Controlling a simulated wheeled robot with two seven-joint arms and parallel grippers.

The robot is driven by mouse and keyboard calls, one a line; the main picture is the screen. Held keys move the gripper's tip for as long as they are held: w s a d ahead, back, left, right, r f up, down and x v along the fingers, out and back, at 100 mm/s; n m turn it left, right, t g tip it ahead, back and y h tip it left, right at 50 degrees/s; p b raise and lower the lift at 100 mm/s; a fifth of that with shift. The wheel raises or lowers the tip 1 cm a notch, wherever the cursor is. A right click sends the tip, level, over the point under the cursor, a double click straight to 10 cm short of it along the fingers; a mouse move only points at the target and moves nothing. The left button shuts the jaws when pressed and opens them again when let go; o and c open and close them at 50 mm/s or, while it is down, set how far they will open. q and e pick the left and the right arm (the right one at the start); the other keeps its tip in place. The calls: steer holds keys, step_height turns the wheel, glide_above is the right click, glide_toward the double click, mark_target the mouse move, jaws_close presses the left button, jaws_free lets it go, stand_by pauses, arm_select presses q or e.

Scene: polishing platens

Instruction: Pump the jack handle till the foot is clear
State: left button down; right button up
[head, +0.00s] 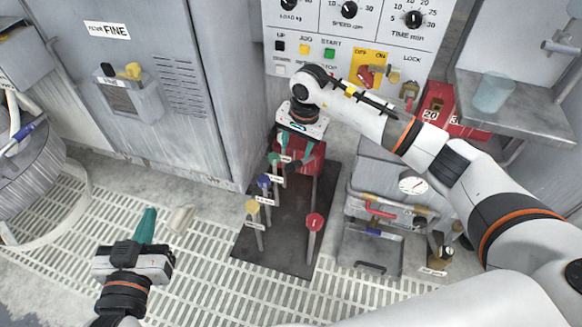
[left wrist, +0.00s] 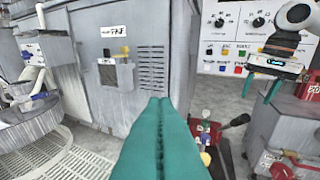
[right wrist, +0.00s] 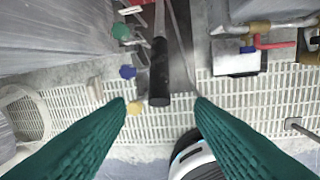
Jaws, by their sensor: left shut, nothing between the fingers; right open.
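The jack's red body (head: 303,182) shows behind the lever stand in the head view, partly hidden by my right gripper. Its handle, with a black grip (right wrist: 158,85), points toward me in the right wrist view; it also shows in the left wrist view (left wrist: 237,121). My right gripper (head: 297,150) is open. In the right wrist view its teal fingertips (right wrist: 160,102) are on either side of the grip's line, with gaps on both sides. My left gripper (head: 148,215) is shut and empty, over the floor grating at left. I cannot make out the foot.
A dark plate (head: 275,255) bears yellow (head: 252,206), blue (head: 264,181) and red (head: 314,221) knobbed levers near the jack. A grey cabinet (head: 130,60) stands behind left. A grey cart with a gauge (head: 412,186) is on the right. Grating is free at front left.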

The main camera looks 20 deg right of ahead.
mark_target(293, 163)
steer(key=f, duration=0.1)
steer(key=f+b, duration=0.1)
steer(key=f, duration=0.3)
steer(key=shift+w+a+f, duration=0.2)
steer(key=shift+a, duration=0.15)
steer(key=f, duration=0.2)
steer(key=f+b, duration=0.1)
steer(key=f, duration=0.1)
steer(key=shift+w+a, duration=0.2)
arm_select(q)
step_height(293, 163, up, 10)
steer(key=s+d+t+h, duration=0.1)
steer(key=t+h, duration=0.1)
steer(key=t, duration=0.5)
steer(key=shift+s+r+t+h+b, duration=0.15)
steer(key=shift+s+t+h+b, duration=0.15)
steer(key=shift+t+h+b, duration=0.1)
arm_select(e)
steer(key=shift+w+f, duration=0.1)
steer(key=shift+f, duration=0.25)
arm_select(q)
steer(key=shift+d, duration=0.1)
arm_select(e)
jaws_close()
